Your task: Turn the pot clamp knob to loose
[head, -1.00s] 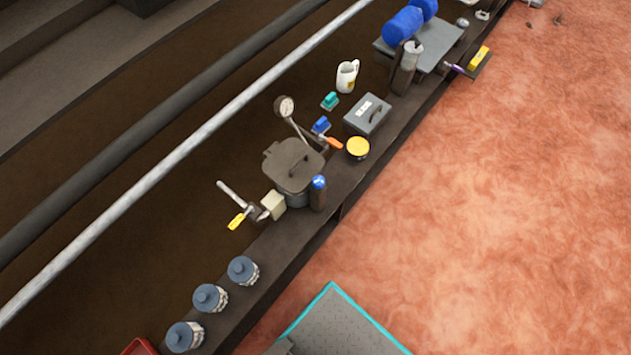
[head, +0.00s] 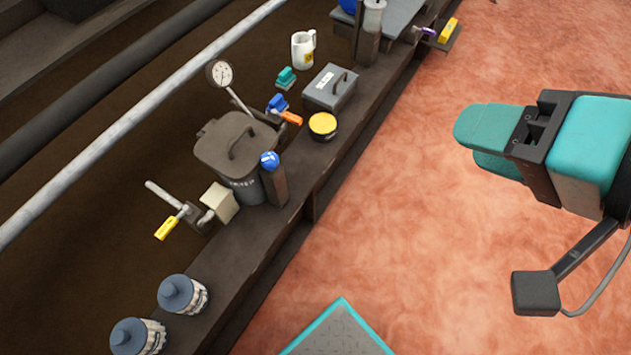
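A dark lidded pot (head: 243,175) stands on the narrow brown bench, left of the picture's middle. A round blue knob (head: 269,160) with a white mark sits on top of a dark post (head: 275,188) at the pot's right front side. It appears to be the pot clamp knob, but I cannot read its setting. My gripper (head: 480,142), with teal fingers, is at the right over the reddish floor, well apart from the pot and knob. Nothing shows between its fingers. The angle hides how far apart they are.
A pressure gauge (head: 221,74), a valve with an orange handle (head: 290,117), a yellow-topped tin (head: 322,126) and a grey box (head: 331,88) stand behind the pot. A yellow-handled valve (head: 167,228) and grey-lidded jars (head: 183,294) are nearer. Open floor lies right of the bench.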

